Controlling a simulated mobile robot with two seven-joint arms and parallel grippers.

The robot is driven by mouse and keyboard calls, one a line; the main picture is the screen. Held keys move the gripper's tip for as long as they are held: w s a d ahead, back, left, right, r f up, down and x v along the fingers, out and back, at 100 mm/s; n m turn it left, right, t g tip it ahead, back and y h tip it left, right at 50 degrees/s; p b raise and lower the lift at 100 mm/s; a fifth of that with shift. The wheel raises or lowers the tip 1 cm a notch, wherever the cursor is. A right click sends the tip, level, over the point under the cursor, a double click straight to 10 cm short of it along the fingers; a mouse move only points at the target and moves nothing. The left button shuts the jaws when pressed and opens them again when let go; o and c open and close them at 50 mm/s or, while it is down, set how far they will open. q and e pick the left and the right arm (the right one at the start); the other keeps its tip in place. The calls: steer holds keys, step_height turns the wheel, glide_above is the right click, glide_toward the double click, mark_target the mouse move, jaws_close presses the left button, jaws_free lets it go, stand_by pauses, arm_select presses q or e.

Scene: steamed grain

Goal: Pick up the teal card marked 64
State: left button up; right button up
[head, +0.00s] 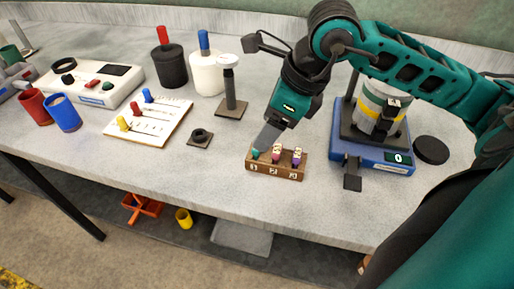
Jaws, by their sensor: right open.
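A wooden holder (262,172) stands near the front of the table with three small coloured cards in a row. The teal card (255,154) is at its left end; its marking cannot be read, as my right gripper covers most of it. Beside it stand a pink card (276,153) and a purple card (297,158). My right gripper (263,144) is open and points down and left, its fingertips at the teal card. Whether they touch it cannot be told. My left gripper is not in view.
A blue scale (385,161) with a canister (377,112) stands right of the holder, near a black disc (431,150). Left are a small dark pad (200,138), a stand with a white top (231,92) and a white board with coloured pegs (143,124). The table's front edge is close.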

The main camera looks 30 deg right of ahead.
mark_target(257, 153)
steer(key=x, duration=0.5)
steer(key=shift+w+d+f, duration=0.2)
steer(key=shift+d+f, duration=0.05)
steer(key=shift+f, duration=0.1)
steer(key=shift+c, duration=0.3)
steer(key=c, duration=1)
